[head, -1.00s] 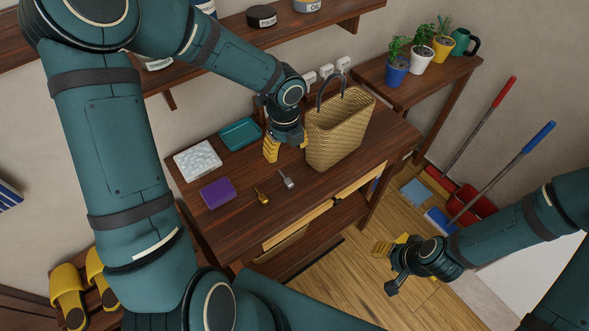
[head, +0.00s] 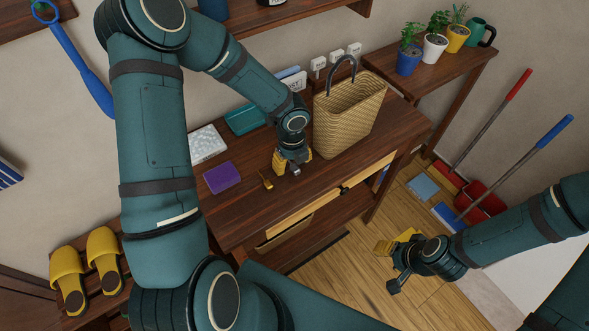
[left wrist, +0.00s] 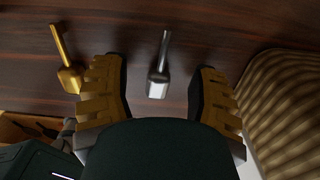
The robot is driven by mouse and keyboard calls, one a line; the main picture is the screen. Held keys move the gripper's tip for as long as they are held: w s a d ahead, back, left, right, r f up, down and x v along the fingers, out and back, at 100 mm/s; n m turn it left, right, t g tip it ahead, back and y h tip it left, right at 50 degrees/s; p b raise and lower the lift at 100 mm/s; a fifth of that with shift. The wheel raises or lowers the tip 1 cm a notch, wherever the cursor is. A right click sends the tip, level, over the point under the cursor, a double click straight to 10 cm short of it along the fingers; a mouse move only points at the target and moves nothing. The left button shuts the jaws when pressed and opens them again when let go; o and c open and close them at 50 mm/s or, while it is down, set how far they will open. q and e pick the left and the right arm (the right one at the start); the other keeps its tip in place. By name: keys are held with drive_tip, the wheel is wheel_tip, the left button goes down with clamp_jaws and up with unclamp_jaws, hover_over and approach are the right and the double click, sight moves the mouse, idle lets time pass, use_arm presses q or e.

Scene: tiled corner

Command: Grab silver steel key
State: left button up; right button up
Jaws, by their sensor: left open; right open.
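The silver steel key (left wrist: 159,72) lies on the dark wooden table, between the two open fingers of my left gripper (left wrist: 158,92) in the left wrist view. In the head view my left gripper (head: 292,168) is low over the table and mostly hides the silver key. The jaws look empty, with a gap on both sides of the key. A brass key (left wrist: 66,62) lies just left of the left finger; it also shows in the head view (head: 266,181). My right gripper (head: 392,262) is open and empty, over the floor to the right of the table.
A wicker basket (head: 345,118) stands close on the right of my left gripper. A purple block (head: 222,178), a white patterned tray (head: 206,144) and a teal tray (head: 245,119) lie to the left. Potted plants (head: 434,48) stand on the side bench.

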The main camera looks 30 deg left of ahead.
use_arm(q)
drive_tip(key=shift+f, duration=0.25)
drive_tip(key=shift+c, duration=0.4)
clamp_jaws()
